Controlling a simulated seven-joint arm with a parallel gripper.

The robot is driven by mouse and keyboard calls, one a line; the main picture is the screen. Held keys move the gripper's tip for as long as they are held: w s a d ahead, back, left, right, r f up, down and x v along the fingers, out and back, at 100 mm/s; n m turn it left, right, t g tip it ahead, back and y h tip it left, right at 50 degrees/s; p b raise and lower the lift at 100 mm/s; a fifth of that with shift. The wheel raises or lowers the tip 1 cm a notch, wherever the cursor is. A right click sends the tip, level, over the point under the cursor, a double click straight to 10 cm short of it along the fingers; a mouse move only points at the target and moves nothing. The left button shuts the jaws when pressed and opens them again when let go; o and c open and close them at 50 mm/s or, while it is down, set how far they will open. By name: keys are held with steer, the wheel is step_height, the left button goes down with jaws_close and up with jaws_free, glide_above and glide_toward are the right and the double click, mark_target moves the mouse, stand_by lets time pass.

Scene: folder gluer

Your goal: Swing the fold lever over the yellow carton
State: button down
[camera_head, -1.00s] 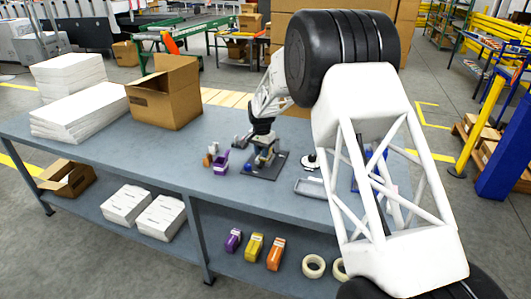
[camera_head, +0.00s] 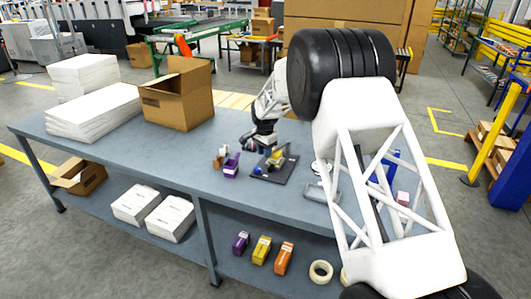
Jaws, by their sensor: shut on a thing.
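The folder gluer's dark base plate (camera_head: 266,174) lies on the grey-blue bench top. The yellow carton (camera_head: 279,154) sits on it, small and partly covered by the fixture around it. My gripper (camera_head: 252,144) is at the far left side of the fixture, beside and slightly above the carton, with its jaws shut. What it holds appears to be the fold lever, but the lever is mostly hidden by my gripper and too small to show its exact angle.
A purple carton (camera_head: 231,163) and a small orange-brown item (camera_head: 220,157) stand left of the base plate. An open cardboard box (camera_head: 178,98) and white paper stacks (camera_head: 92,112) are further left. My arm covers the bench's right part.

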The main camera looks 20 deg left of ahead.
steer(key=shift+r, duration=0.1)
steer(key=c, duration=1)
jaws_free()
steer(key=shift+o, duration=0.2)
steer(key=shift+r, duration=3.8)
steer(key=shift+r, duration=0.1)
